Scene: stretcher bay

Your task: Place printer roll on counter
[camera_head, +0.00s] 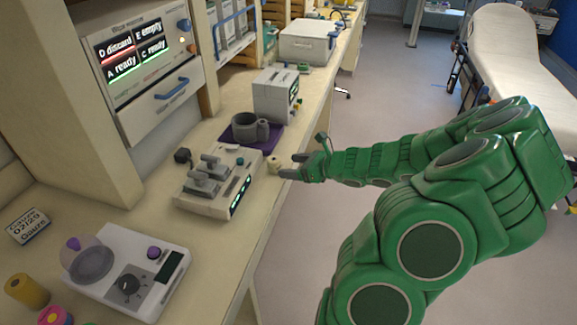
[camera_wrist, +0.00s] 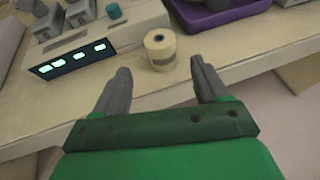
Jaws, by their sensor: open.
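A small cream roll with a dark core, which looks like the printer roll (camera_head: 273,164), stands upright on the counter (camera_head: 237,255) near its front edge. It also shows in the wrist view (camera_wrist: 161,52), just beyond the fingertips and between their lines. My gripper (camera_head: 291,166) reaches in from the right over the counter edge. In the wrist view its two grey fingers (camera_wrist: 160,68) are spread apart with nothing between them. The roll looks free of both fingers.
A grey device with lit displays (camera_head: 217,182) stands left of the roll. A grey mug (camera_head: 246,128) on a purple tray (camera_head: 272,142) and a boxy machine (camera_head: 272,95) stand behind. A white scale-like device (camera_head: 125,272) is nearer. The counter front is mostly bare; a stretcher (camera_head: 515,45) is at right.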

